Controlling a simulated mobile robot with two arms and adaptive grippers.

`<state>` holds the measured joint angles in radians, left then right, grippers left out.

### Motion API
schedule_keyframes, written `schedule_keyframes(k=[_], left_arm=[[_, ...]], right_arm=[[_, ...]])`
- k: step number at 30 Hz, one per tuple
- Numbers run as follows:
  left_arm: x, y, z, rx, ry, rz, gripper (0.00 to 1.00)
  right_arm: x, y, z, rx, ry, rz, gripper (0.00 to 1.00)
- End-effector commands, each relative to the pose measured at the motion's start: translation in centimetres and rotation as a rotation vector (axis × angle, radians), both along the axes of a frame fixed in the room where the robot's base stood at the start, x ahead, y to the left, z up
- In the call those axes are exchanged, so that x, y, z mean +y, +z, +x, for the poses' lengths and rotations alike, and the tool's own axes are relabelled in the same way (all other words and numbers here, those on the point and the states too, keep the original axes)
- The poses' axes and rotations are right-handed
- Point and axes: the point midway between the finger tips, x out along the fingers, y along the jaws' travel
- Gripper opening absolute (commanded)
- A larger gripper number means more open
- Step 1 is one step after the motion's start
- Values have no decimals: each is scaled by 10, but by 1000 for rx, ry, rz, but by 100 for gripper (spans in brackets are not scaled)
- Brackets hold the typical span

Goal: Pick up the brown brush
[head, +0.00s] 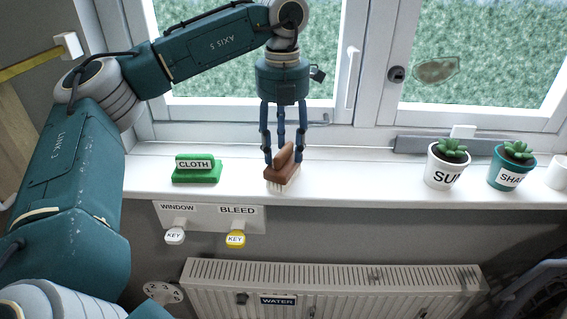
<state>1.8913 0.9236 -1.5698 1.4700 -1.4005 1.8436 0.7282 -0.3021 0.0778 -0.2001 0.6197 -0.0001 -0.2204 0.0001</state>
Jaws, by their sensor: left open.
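The brown brush (276,175) stands on the white window sill, with pale bristles facing down and a raised brown handle on top. My left gripper (284,158) comes down from above, its blue fingers spread on either side of the brush handle. The gripper is open, and I cannot tell whether any finger touches the brush. The fingers hide small parts of the handle. My right gripper is not in view.
A green holder labelled CLOTH (197,176) stands left of the brush. Potted plants (441,174) (508,176) stand at the sill's right. Two keys (175,236) (236,239) hang below the sill, above a radiator (340,297).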

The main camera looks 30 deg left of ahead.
Motion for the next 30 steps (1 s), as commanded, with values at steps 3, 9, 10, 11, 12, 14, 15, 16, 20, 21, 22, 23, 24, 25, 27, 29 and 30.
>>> schedule_keyframes(k=[3,9,10,11,12,14,15,16,20,21,22,23,24,25,27,29,30], left_arm=[[0,-1,0,0,0,0,45],[0,-1,0,0,0,0,21],[0,-1,0,0,0,0,15],[0,-1,0,0,0,0,9],[0,-1,0,0,0,0,1],[0,-1,0,0,0,0,0],[0,0,0,0,0,0,0],[0,0,0,0,0,0,0],[0,0,0,0,0,0,0],[0,0,0,-1,0,0,0],[0,1,0,-1,0,0,0],[0,1,1,-1,0,-1,0],[0,3,1,-2,0,-1,0],[0,5,1,-2,0,-1,0],[0,10,1,-2,0,-1,0],[-1,17,1,-3,-1,-2,0],[-1,24,1,-3,-1,-2,0]], right_arm=[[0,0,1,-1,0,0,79],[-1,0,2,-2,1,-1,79],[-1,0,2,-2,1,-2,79],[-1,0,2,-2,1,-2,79],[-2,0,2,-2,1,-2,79],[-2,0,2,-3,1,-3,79],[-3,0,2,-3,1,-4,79],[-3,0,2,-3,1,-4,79],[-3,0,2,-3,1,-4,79],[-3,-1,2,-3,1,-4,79],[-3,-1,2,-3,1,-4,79],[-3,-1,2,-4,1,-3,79],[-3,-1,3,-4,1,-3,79],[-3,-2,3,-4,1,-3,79],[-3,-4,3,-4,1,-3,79],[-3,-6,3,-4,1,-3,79],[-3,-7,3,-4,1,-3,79]])
